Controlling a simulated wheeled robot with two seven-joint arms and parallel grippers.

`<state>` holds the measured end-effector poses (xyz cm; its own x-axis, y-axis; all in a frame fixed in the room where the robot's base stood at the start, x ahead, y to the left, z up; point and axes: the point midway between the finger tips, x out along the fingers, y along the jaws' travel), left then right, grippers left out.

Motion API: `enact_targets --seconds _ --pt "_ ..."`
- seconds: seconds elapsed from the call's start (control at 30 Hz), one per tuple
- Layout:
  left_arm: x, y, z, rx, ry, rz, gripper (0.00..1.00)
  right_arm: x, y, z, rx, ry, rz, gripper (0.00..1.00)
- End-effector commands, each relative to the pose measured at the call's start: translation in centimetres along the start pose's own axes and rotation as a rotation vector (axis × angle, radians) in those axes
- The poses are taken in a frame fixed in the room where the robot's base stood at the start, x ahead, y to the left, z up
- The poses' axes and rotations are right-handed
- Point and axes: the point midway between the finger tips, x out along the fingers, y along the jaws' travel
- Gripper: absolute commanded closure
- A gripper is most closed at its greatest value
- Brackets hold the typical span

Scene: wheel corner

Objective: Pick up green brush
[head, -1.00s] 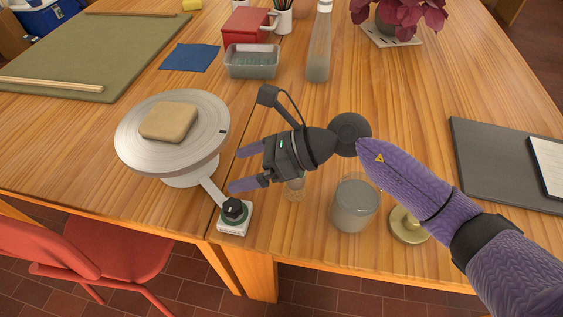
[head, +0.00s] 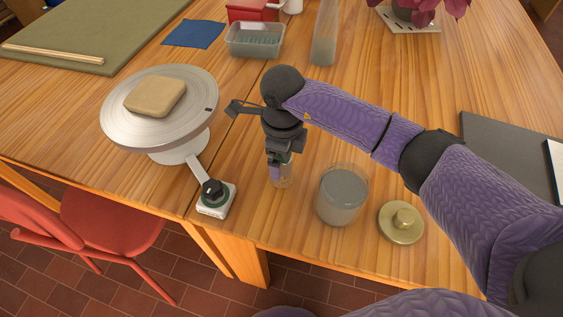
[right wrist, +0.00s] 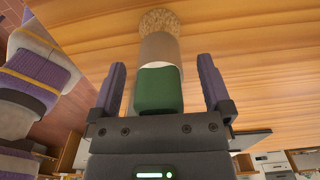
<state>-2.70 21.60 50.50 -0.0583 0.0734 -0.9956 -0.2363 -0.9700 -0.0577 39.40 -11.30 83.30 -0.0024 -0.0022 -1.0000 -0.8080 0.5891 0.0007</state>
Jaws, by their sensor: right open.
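The green brush (right wrist: 160,88) has a green end nearest my right gripper, a grey-beige middle and tan bristles at the far end. In the head view the brush (head: 284,177) is small and partly covered by my gripper, beside the grey jar. My right gripper (right wrist: 166,85) is open, with one finger on each side of the green end and a visible gap on both sides. In the head view my right gripper (head: 278,168) points down over the brush. My left gripper is not in view.
A grey-filled jar (head: 342,196) stands close right of the brush, with a brass lid (head: 401,223) beyond it. A small knob box (head: 215,200) and a round wheel (head: 190,120) bearing a tan slab (head: 155,97) are to the left. The table's front edge is near.

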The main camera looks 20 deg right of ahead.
Motion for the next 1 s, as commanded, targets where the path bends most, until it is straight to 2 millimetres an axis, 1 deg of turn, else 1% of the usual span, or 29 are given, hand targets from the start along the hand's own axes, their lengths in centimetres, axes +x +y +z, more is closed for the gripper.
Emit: enact_targets --seconds 0.13,0.17,0.2,0.27,0.3,0.37,0.4,0.47,0.5,0.57,0.6,0.63,0.83,0.87,0.93,1.0 --pt "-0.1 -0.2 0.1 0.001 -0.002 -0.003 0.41 -0.2 0.0 0.0 0.0 -0.002 -0.001 0.0" --pt "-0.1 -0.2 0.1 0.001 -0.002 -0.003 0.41 -0.2 0.0 0.0 0.0 -0.002 -0.001 0.04" --pt "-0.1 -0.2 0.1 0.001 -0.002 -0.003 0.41 -0.2 0.0 0.0 0.0 -0.002 -0.001 0.13" --pt "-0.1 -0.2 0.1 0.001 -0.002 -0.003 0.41 -0.2 0.0 0.0 -0.001 -0.002 -0.001 0.25" --pt "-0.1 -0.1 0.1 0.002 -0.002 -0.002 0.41 -0.2 0.0 0.0 -0.001 -0.002 -0.001 0.34" --pt "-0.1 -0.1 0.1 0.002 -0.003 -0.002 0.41 -0.2 0.0 0.0 -0.001 -0.002 -0.001 0.47" --pt "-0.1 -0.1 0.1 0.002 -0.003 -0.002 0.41 -0.2 0.0 0.0 -0.001 -0.002 -0.001 0.55" --pt "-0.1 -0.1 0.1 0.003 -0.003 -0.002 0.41 -0.2 0.0 0.0 -0.001 -0.002 0.0 0.68" --pt "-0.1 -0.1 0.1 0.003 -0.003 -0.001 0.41 -0.2 0.0 0.0 -0.001 -0.002 0.0 0.76" --pt "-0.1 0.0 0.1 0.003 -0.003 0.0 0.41 -0.2 0.0 0.0 -0.001 -0.002 0.0 0.89" --pt "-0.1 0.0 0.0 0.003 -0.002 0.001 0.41 -0.2 0.0 0.0 -0.001 -0.003 0.0 0.97" --pt "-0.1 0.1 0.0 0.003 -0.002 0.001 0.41 -0.2 0.0 0.1 -0.001 -0.003 0.0 1.0" --pt "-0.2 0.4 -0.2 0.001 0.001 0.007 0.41 -0.4 0.0 0.1 -0.001 -0.003 -0.001 1.0" --pt "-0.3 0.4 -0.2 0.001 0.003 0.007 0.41 -0.8 0.0 0.1 -0.001 -0.004 -0.002 1.0" --pt "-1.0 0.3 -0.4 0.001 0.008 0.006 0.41 -2.3 -0.1 0.1 -0.001 -0.006 -0.004 1.0" --pt "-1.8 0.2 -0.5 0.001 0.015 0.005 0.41 -4.4 -0.1 0.1 -0.002 -0.007 -0.006 1.0"
